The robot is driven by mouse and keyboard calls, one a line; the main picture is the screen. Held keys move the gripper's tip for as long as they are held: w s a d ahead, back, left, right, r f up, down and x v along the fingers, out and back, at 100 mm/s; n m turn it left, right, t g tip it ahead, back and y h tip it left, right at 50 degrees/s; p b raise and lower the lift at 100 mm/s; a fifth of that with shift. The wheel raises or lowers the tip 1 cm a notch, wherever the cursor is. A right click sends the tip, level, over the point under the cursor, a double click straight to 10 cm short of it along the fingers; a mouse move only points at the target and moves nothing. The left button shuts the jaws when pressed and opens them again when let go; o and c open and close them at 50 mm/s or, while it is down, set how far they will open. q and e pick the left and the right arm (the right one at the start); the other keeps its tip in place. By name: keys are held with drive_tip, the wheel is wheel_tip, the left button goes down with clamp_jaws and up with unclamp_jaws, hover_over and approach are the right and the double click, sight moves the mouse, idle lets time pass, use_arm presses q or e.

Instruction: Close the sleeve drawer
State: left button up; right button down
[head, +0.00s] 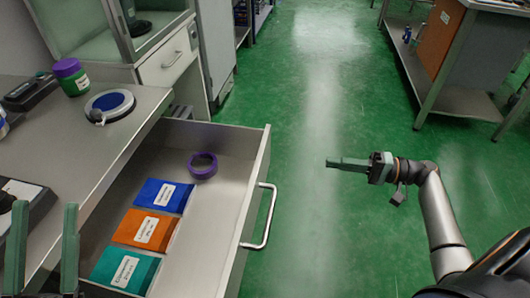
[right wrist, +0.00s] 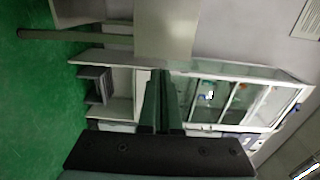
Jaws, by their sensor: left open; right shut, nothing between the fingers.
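The sleeve drawer (head: 212,238) is pulled out from under the grey workbench in the head view. Its bar handle (head: 265,218) is on the front panel, facing right. Inside lie a blue packet (head: 164,195), an orange packet (head: 146,230), a teal packet (head: 125,270) and a purple ring (head: 203,166). My left gripper (head: 42,245) is open at the lower left, its two fingers upright and apart, over the bench side. My right gripper (head: 332,163) is shut and empty, to the right of the handle and apart from it. Its fingers (right wrist: 162,100) also show in the right wrist view.
On the bench (head: 130,125) stand a purple-lidded jar (head: 71,76) and a round blue-topped device (head: 109,103). A smaller closed drawer (head: 168,62) is behind. Green floor (head: 320,240) is clear right of the drawer. A metal table (head: 455,103) stands at the upper right.

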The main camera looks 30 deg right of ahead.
approach(269, 151)
drive_tip(key=b+x, duration=0.1)
drive_tip(key=x, duration=0.5)
drive_tip(key=shift+s+a+r, duration=0.1)
drive_tip(key=shift+s, duration=0.1)
use_arm(q)
drive_tip(key=shift+s+d+r+m+h, duration=0.15)
drive_tip(key=shift+s+r+m+h, duration=0.65)
drive_tip(key=shift+s+m+h, duration=0.4)
use_arm(e)
drive_tip(key=shift+w+a, duration=0.3)
drive_tip(key=shift+a, duration=0.1)
use_arm(q)
drive_tip(key=shift+w, duration=0.1)
